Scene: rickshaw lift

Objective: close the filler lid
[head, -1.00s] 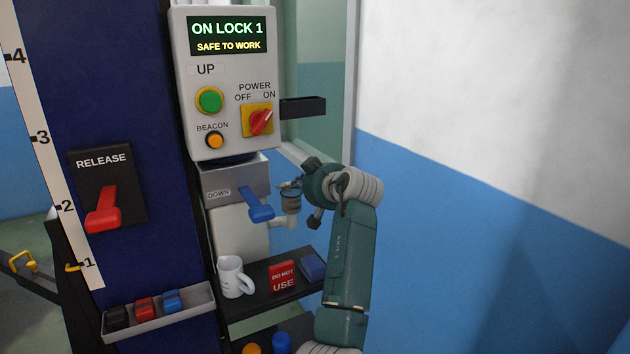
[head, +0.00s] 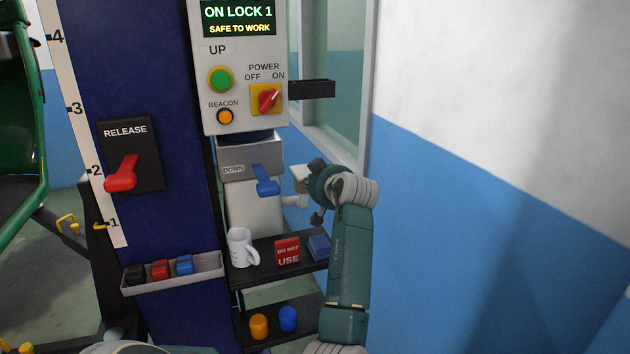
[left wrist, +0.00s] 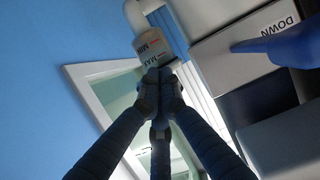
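The filler reservoir (left wrist: 152,42) is a small pale jar with red MAX and MIN marks, upside down in the left wrist view. In the head view the jar (head: 300,187) is small and partly covered by my left gripper (head: 312,190). In the left wrist view the fingers of my left gripper (left wrist: 158,80) come together right at the jar's top end. They look shut, with nothing clearly held between them. The filler lid cannot be made out; the fingers cover that end. I cannot tell whether fingers and jar touch. My right gripper is out of view.
The blue DOWN lever (head: 266,180) sticks out just left of the jar. A black shelf (head: 270,265) below holds a white mug (head: 241,247) and a red DO NOT USE block (head: 287,251). The wall (head: 500,200) to the right is clear.

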